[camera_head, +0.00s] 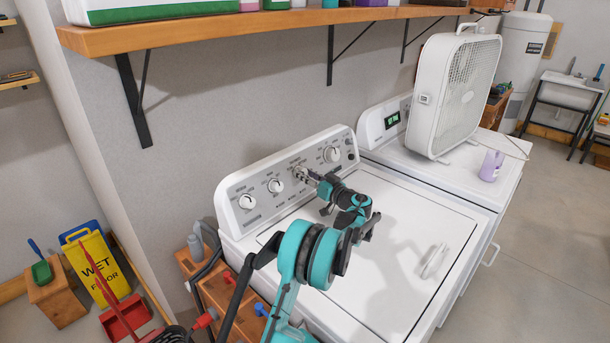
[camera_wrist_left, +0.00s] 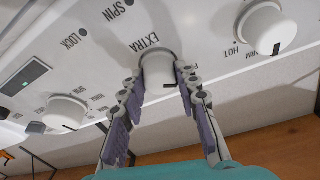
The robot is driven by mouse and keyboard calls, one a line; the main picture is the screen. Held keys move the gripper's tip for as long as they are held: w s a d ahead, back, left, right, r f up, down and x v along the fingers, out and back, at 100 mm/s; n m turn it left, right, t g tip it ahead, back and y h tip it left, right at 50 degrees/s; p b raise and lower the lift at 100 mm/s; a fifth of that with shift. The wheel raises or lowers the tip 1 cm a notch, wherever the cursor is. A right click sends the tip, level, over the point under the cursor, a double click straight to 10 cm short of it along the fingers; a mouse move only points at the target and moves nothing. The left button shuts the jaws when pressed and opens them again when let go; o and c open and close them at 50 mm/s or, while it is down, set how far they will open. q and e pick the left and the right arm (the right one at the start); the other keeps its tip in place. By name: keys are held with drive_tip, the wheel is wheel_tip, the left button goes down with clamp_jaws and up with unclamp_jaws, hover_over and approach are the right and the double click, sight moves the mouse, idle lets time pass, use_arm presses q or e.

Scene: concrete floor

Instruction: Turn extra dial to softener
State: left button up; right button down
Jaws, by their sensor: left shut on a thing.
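The extra dial (camera_wrist_left: 158,68) is a white round knob beside the printed word EXTRA in the left wrist view. A short dark mark shows on its rim. My left gripper (camera_wrist_left: 160,84) has one finger on each side of this dial and is shut on it. In the head view my left gripper (camera_head: 306,175) reaches the control panel (camera_head: 290,184) of the near white washer (camera_head: 400,240), and it mostly hides the dial there. The softener label is not readable. My right gripper is in neither view.
Other knobs sit on both sides: a temperature dial (camera_wrist_left: 264,27) and another dial (camera_wrist_left: 65,112) in the left wrist view. A wooden shelf (camera_head: 270,24) is above. A white box fan (camera_head: 457,95) and a lilac cup (camera_head: 491,166) stand on the neighbouring machine.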

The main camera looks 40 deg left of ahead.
use_arm(q)
drive_tip(key=m+t+p, duration=0.1)
drive_tip(key=m, duration=0.3)
drive_tip(key=shift+s+r+m+h, duration=0.1)
drive_tip(key=shift+m+h, duration=0.2)
drive_tip(key=shift+h, duration=0.1)
drive_tip(key=m+t+h+p, duration=0.1)
drive_tip(key=m, duration=0.3)
drive_tip(key=shift+r, duration=0.1)
drive_tip(key=m+t+h+p, duration=0.1)
drive_tip(key=m, duration=0.3)
drive_tip(key=m+h+p, duration=0.1)
drive_tip(key=m, duration=0.2)
drive_tip(key=shift+r+m+p, duration=0.1)
drive_tip(key=shift+m+p, duration=0.3)
drive_tip(key=m+h+p, duration=0.1)
drive_tip(key=m+h, duration=0.1)
drive_tip(key=m, duration=0.2)
drive_tip(key=shift+g+p, duration=0.4)
drive_tip(key=shift+m+g+h+p, duration=0.4)
drive_tip(key=shift+m+g+p, duration=0.3)
drive_tip(key=shift+m, duration=1.4)
